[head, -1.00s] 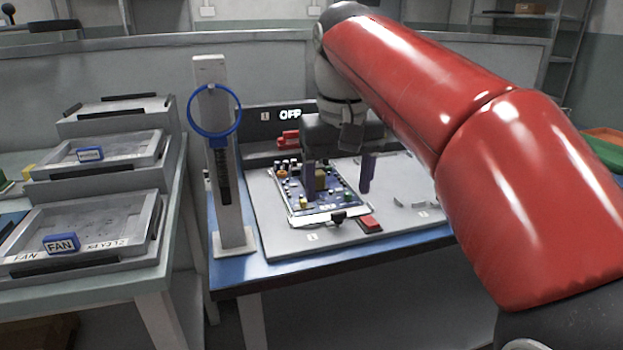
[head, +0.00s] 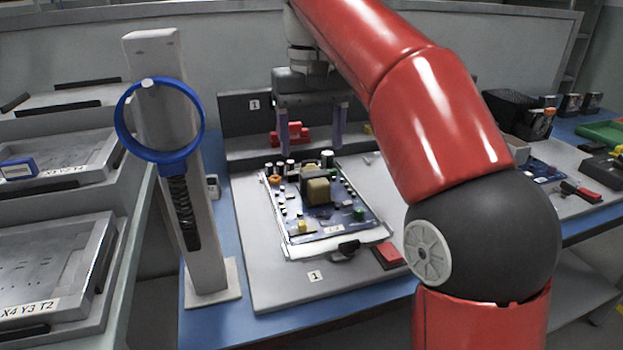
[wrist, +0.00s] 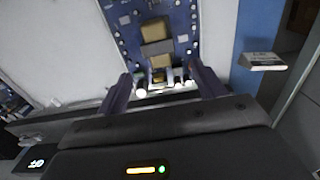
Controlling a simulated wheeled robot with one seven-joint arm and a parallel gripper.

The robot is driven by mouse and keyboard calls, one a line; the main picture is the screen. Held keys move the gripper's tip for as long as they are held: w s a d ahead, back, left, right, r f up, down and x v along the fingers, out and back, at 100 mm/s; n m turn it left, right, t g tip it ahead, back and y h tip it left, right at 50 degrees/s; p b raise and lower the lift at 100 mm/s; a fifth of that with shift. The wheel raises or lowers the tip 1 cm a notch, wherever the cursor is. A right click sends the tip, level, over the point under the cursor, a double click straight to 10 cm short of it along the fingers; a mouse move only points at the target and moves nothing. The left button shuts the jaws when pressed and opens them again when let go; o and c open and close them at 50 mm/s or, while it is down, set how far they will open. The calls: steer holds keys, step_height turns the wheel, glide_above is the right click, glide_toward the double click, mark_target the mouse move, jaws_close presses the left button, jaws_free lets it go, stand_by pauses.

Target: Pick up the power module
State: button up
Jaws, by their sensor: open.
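A blue circuit board (head: 345,223) lies on the grey work plate with several small parts on it. A tan block (head: 318,191) stands near its middle, and the wrist view also shows it (wrist: 157,32). No label shows which part is the power module. My gripper (head: 311,148) is open and empty, with its two purple fingers pointing down, above the board's far edge. In the wrist view, my gripper (wrist: 163,88) has its fingers spread on either side of the board's end, with small capacitors and a yellow part between them.
A grey post with a blue ring (head: 200,125) stands left of the board. A red block (head: 290,132) sits behind it, and a red button (head: 388,256) at its front right. Grey trays (head: 60,260) stand at the left. A second board (head: 540,170) lies far right.

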mark_target(312, 169)
step_height(312, 169, down, 7)
steer(key=shift+r+b, duration=0.1)
steer(key=shift+b, duration=1.1)
steer(key=shift+r, duration=0.1)
jaws_close()
